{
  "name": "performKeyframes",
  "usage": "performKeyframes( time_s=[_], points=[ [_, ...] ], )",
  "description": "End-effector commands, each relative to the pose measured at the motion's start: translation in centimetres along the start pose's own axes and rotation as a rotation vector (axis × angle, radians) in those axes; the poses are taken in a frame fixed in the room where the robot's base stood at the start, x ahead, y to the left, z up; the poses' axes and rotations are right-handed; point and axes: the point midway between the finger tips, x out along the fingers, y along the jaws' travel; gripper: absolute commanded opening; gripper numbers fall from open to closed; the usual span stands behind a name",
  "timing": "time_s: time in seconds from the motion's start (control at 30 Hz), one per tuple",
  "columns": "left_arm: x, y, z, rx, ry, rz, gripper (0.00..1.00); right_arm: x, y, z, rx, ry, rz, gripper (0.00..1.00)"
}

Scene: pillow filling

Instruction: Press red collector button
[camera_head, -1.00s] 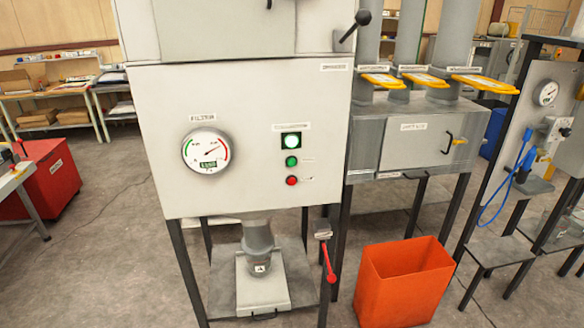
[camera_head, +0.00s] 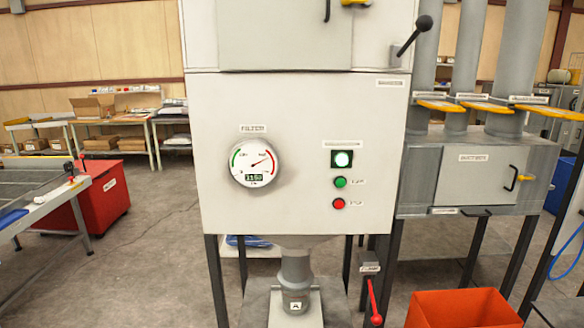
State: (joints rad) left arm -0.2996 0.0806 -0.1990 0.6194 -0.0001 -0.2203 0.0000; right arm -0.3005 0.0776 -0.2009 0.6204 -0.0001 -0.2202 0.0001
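The red button (camera_head: 338,203) is on the front of the white collector cabinet (camera_head: 300,110), right of centre and low on the panel. A green button (camera_head: 340,182) sits just above it, and a lit green-white lamp (camera_head: 342,159) is above that. Small labels stand beside the buttons. A round gauge (camera_head: 253,164) with a digital readout is on the left of the panel, its needle toward the upper right. Neither of my grippers is in view, and nothing touches the red button.
An orange bin (camera_head: 463,309) stands on the floor at lower right. A red-handled lever (camera_head: 373,300) hangs below the cabinet, and a black-knobbed lever (camera_head: 415,34) sticks out at its upper right. A grey ductbox (camera_head: 489,176) is to the right. A table (camera_head: 38,207) is at left.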

Motion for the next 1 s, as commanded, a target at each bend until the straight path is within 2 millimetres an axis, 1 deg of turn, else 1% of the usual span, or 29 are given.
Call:
performKeyframes(
  time_s=[0.03, 0.3, 0.37, 0.4, 1.0],
  points=[
    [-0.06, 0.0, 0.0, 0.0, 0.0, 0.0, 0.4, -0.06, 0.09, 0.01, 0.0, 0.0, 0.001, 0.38],
    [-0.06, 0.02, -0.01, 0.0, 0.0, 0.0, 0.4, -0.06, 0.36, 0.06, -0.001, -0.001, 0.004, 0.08],
    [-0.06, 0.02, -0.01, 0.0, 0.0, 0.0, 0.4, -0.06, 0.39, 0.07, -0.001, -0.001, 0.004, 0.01],
    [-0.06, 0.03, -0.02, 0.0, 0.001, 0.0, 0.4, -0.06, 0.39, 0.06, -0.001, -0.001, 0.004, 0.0],
    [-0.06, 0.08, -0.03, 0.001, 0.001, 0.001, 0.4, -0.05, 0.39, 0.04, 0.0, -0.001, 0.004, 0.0]
  ],
)
